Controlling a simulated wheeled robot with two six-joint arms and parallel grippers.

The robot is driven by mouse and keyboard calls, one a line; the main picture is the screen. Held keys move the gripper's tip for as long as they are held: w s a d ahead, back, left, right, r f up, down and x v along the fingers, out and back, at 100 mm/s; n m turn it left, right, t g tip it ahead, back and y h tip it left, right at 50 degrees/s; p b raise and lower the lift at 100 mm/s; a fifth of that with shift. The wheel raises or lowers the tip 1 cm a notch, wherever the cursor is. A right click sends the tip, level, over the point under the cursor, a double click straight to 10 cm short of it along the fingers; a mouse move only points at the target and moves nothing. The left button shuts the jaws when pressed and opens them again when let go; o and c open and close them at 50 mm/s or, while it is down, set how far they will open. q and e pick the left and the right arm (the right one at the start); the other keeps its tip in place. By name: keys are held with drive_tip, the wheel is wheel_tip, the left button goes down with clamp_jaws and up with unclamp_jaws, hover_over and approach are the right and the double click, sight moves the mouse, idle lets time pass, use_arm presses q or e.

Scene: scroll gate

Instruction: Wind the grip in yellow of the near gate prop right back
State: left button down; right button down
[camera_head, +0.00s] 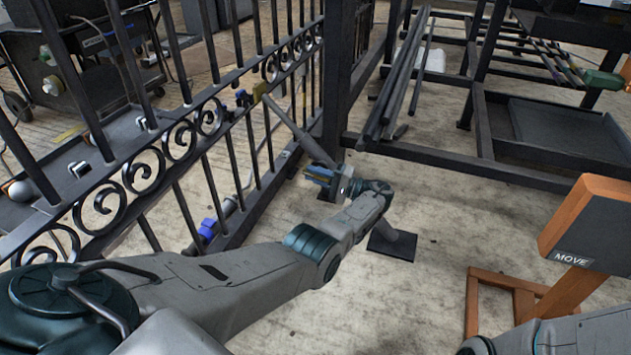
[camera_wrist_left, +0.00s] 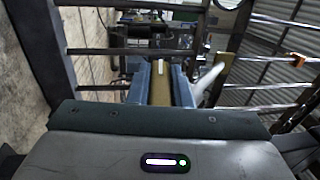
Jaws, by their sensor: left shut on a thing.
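My left gripper (camera_head: 320,176) is at the prop's middle, in front of the gate. In the left wrist view its two blue-grey fingers (camera_wrist_left: 160,88) are shut on the yellow grip (camera_wrist_left: 160,92), which lies between them. In the head view the fingers and wrist largely hide the grip. My right gripper is out of view; only part of that arm shows at the lower right.
The black scroll gate (camera_head: 180,140) stands along the left, with a thick post (camera_head: 340,70) at its far end. A rack with long dark bars (camera_head: 405,75) is behind. A wood-framed MOVE sign (camera_head: 590,230) stands at right. Concrete floor (camera_head: 450,220) lies open between.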

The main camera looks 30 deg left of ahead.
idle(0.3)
use_arm(q)
drive_tip(key=c, duration=1.3)
unclamp_jaws()
drive_tip(key=b+v, duration=0.6)
drive_tip(key=v, duration=0.5)
drive_tip(key=shift+a+f, duration=0.1)
drive_tip(key=shift+f, duration=0.1)
